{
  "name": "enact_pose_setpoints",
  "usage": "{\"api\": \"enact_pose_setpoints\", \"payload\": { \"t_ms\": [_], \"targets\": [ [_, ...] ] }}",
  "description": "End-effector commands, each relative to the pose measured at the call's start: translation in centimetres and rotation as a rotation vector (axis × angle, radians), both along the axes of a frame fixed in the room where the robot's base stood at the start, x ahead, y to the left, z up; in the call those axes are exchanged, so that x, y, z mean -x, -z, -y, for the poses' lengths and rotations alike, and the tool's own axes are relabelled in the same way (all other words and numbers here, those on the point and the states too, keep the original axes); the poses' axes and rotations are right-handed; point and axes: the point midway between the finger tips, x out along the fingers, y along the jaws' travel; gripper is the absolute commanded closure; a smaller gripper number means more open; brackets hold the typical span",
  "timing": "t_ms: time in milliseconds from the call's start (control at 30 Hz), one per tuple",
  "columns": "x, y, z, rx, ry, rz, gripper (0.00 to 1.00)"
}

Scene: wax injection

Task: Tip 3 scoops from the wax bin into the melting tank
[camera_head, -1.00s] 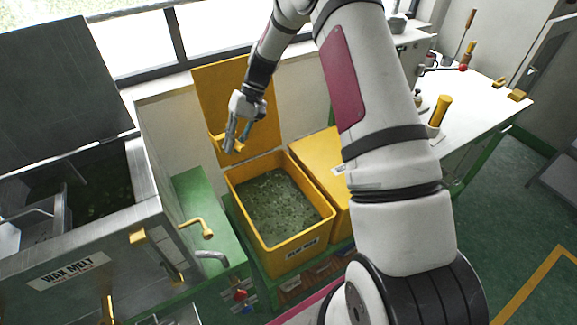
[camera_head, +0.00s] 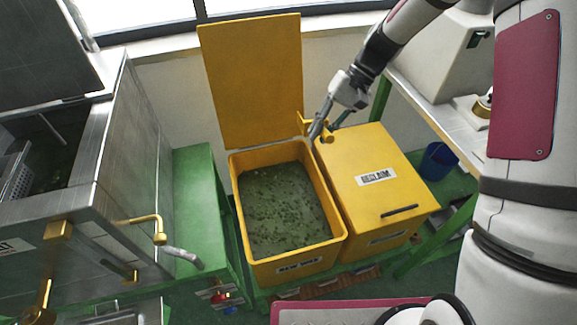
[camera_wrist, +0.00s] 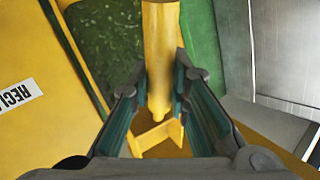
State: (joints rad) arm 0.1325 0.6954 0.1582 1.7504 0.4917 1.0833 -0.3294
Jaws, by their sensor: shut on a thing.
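My gripper (camera_head: 322,122) is at the back right corner of the open wax bin, beside the closed reclaim bin. In the wrist view my gripper (camera_wrist: 160,105) is shut on a yellow handle (camera_wrist: 160,45), taken to be the scoop's. Small yellow parts of the scoop (camera_head: 304,126) show by the fingers; its bowl is not clearly seen, so its load cannot be told. The yellow wax bin (camera_head: 334,228), labelled new wax, holds green wax pellets (camera_head: 282,205). The melting tank (camera_head: 125,170) is steel, at the left, with dark contents visible inside.
The bin's yellow lid (camera_head: 250,80) stands open against the wall. The yellow reclaim bin (camera_head: 365,155) is closed, right of the wax bin. A green stand (camera_head: 195,205) and a brass-coloured handle (camera_head: 155,228) lie between tank and wax bin. A blue bucket (camera_head: 438,160) is at the right.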

Motion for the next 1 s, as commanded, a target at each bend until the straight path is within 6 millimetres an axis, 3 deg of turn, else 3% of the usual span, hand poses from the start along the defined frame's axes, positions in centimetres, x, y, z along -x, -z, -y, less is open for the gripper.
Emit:
{"api": "enact_pose_setpoints", "payload": {
  "t_ms": [33, 433, 700, 1000],
  "targets": [
    [-0.3, 1.5, -1.1, 0.003, -0.015, -0.008, 1.0],
    [3.3, 6.7, -7.4, 0.024, -0.081, -0.08, 1.0],
    [4.9, 8.0, -8.7, 0.032, -0.097, -0.101, 1.0],
    [5.0, 10.3, -8.8, 0.032, -0.098, -0.102, 1.0]
  ]
}}
